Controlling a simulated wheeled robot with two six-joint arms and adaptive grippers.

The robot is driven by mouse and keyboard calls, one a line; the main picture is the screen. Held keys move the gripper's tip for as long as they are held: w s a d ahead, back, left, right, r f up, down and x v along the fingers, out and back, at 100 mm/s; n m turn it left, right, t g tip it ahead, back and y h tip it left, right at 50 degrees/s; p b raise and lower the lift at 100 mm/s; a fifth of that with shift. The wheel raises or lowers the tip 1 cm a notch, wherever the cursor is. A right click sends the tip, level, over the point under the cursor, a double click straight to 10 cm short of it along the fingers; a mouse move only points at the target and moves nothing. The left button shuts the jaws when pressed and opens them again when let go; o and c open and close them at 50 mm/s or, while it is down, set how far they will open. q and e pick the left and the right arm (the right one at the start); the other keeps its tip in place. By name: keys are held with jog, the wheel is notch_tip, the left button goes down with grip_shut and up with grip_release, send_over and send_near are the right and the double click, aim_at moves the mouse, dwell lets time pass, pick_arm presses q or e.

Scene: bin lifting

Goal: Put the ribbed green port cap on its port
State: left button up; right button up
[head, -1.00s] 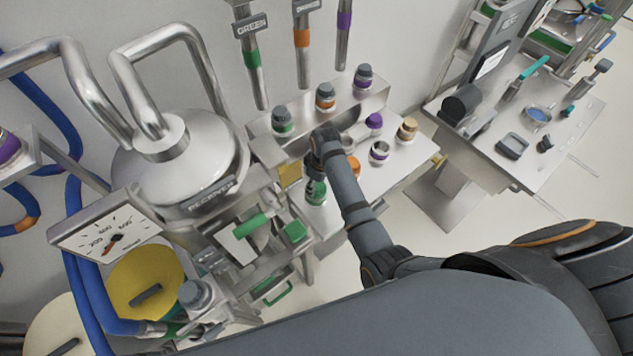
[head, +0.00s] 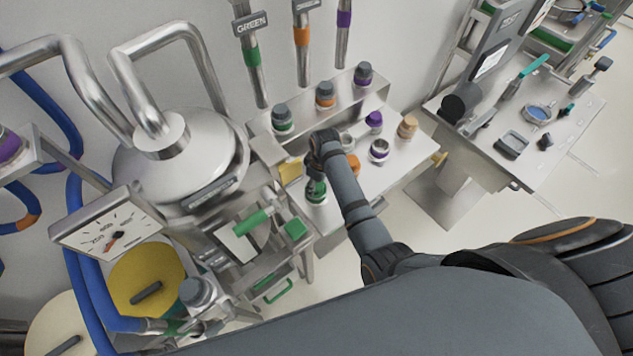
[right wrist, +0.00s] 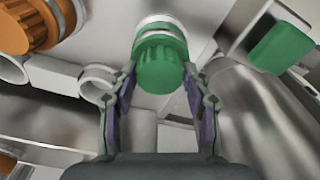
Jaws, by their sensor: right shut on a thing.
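The ribbed green port cap (right wrist: 160,65) is between the two fingers of my right gripper (right wrist: 158,84), which is shut on it. In the head view the right gripper (head: 316,176) points down at the front left of the steel bench, over a green-banded port (head: 316,198). In the right wrist view a pale ring and a green band (right wrist: 158,27) lie in line just beyond the cap. The cap is at or very close to the port; I cannot tell whether it is fully seated. The left gripper is out of view.
An orange ribbed cap (right wrist: 28,24) and an open pale ring (right wrist: 97,80) are close by. The steel receiver (head: 200,165) is left.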

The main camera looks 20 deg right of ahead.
jog(key=shift+s+f, duration=0.1)
jog(key=o, duration=1.5)
jog(key=r, duration=0.8)
jog(key=s+d+r, duration=0.1)
jog(key=r, duration=0.3)
